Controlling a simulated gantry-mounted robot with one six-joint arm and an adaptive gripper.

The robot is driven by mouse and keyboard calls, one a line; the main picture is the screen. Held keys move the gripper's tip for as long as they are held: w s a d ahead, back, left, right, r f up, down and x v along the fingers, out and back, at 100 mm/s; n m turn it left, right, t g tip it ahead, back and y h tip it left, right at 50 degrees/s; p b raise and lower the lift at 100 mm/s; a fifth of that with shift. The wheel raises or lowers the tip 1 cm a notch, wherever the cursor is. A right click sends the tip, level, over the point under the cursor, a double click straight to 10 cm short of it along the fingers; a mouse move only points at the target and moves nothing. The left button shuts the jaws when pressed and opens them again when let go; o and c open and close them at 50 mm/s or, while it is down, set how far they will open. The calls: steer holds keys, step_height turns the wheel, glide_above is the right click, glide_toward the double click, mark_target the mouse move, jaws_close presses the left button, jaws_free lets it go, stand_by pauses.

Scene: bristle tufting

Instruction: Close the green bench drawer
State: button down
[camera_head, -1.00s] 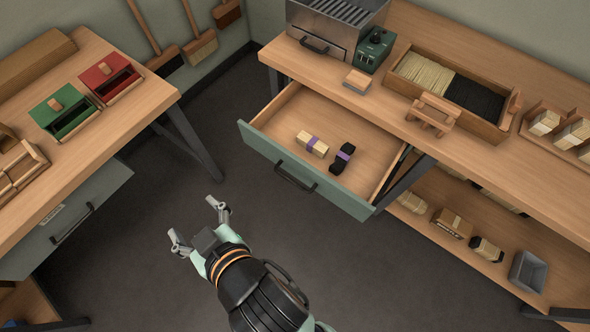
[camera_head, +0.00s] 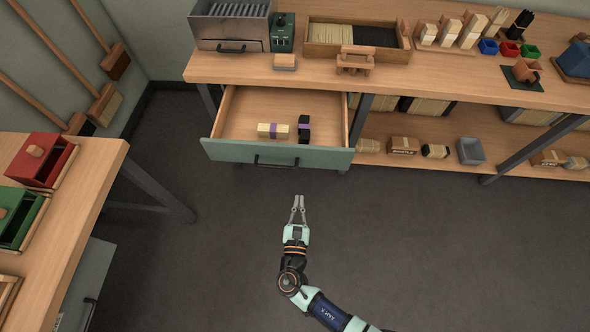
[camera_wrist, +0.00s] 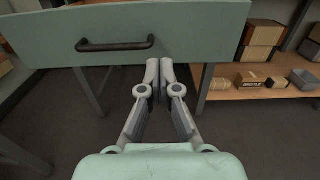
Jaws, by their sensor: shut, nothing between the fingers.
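The green bench drawer (camera_head: 230,150) is pulled out from under the back bench, its pale green front facing me. It also shows in the wrist view (camera_wrist: 200,25). Its dark bar handle (camera_head: 276,161) is on the front; in the wrist view the handle (camera_wrist: 115,45) is left of my fingers. Inside lie a light bristle bundle (camera_head: 265,130) and a dark bundle (camera_head: 304,124), each with a purple band. My gripper (camera_head: 298,198) is shut and empty, in front of the drawer and below its handle in the head view. I see no contact with the drawer front.
The back bench (camera_head: 300,76) carries a metal unit (camera_head: 222,30), a bristle tray (camera_head: 313,40) and several brushes. Its lower shelf (camera_head: 400,170) holds boxes and a grey bin (camera_head: 470,151). A left bench (camera_head: 80,200) holds red and green boxes. The floor around my arm is clear.

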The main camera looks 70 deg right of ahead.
mark_target(304, 154)
steer(key=b+x, duration=0.4)
steer(key=x, duration=1)
steer(key=shift+s+d+b, duration=0.1)
steer(key=shift+d+b, duration=0.25)
